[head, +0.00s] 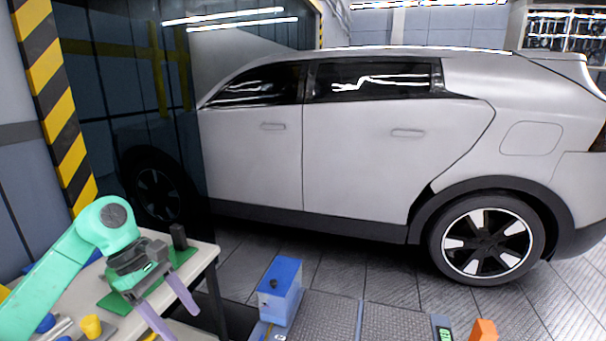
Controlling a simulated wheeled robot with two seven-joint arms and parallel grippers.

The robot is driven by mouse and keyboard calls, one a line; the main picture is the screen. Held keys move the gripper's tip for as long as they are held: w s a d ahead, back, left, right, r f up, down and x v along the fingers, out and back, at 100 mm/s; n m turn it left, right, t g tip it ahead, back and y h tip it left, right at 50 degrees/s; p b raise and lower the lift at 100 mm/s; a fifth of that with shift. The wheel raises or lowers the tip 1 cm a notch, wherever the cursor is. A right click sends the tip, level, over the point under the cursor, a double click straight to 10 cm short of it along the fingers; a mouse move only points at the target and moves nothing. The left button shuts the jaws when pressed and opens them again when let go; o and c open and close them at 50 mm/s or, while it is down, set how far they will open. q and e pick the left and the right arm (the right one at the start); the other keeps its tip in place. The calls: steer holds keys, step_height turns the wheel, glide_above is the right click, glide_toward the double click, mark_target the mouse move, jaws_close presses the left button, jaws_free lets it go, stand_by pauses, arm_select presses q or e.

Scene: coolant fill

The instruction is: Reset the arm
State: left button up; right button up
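My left arm (60,270) is green and reaches in from the left over a light workbench. My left gripper (182,322) has two pale purple fingers that point down and to the right. The fingers are apart with nothing seen between them. It hangs over the front right part of the bench, near a green mat or board (118,303). My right arm and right gripper do not show.
A silver car (370,150) stands behind. A blue-topped box (281,287) is right of the workbench (208,258). A dark block (179,237), a yellow cup-like piece (91,326) and small blue parts lie on the bench. An orange block (483,331) shows at the bottom right.

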arm_select(q)
steer(key=w+d+f+n+t+h, duration=0.75)
steer(key=w+f+n+h, duration=0.2)
steer(key=w+n, duration=0.4)
steer(key=a+f+n+t+y, duration=0.3)
steer(key=a+f+n, duration=0.1)
steer(key=f+n, duration=0.55)
steer(key=a+f+n+t+y, duration=0.35)
steer(key=f+n, duration=0.45)
steer(key=n, duration=0.3)
steer(key=s+a+f+n+g+y, duration=0.2)
steer(key=s+a+f+n+y, duration=0.15)
steer(key=s+f+n, duration=0.55)
steer(key=s+a+f+n+g+y, duration=0.2)
steer(key=s+f+n+g+y, duration=0.15)
steer(key=s+f, duration=0.9)
steer(key=s+f+n+g, duration=0.3)
steer(key=s+f+n, duration=0.1)
steer(key=s, duration=0.8)
steer(key=s+d+f+n+g+y, duration=0.1)
steer(key=s+f+n+g, duration=0.2)
steer(key=s+f, duration=0.4)
steer(key=s+n, duration=0.1)
steer(key=s, duration=0.4)
steer(key=shift+s+d+f, duration=0.25)
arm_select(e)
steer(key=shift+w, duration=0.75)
